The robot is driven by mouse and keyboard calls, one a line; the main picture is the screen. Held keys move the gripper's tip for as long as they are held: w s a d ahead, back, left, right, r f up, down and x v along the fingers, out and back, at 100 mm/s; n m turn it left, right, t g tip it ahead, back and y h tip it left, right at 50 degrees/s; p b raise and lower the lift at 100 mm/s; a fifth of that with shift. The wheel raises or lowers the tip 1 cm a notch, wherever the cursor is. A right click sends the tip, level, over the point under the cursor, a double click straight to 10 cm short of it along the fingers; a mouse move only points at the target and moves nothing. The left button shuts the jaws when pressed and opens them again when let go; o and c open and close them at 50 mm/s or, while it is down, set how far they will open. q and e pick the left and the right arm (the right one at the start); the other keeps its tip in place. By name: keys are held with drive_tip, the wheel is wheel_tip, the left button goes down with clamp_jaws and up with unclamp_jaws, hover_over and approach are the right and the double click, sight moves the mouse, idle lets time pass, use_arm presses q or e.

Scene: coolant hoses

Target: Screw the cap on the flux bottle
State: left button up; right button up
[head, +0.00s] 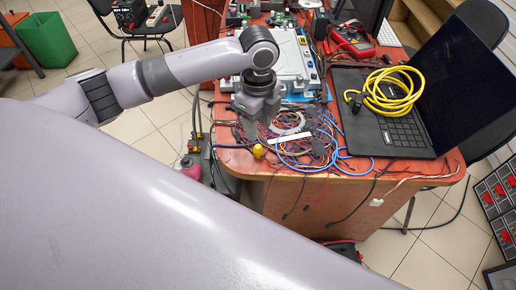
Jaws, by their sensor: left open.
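My left gripper (259,128) points down over the front left part of the red-brown table, its fingers apart. Just below its fingertips a small yellow thing (258,151) stands near the table's edge; I cannot tell whether it is the bottle, its cap or something else, nor whether the fingers touch it. A pink bottle-like container (190,168) with a dark top is low beside the table's left side; I cannot tell if it is the flux bottle. No loose cap can be made out. My right gripper is not in view.
A tangle of coloured wires (300,140) covers the table (350,183) beside the gripper. A black laptop (405,135) with a coiled yellow cable (388,98) is to the right. A white device (290,62) and a red multimeter (350,40) are behind. Thin cables hang over the front edge.

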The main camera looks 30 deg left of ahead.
sight(259, 145)
use_arm(q)
drive_tip(key=shift+f, duration=1)
drive_tip(key=f, duration=0.5)
drive_tip(key=shift+s+d+f, duration=0.1)
drive_tip(key=shift+d+f, duration=0.05)
drive_tip(key=shift+d, duration=0.05)
clamp_jaws()
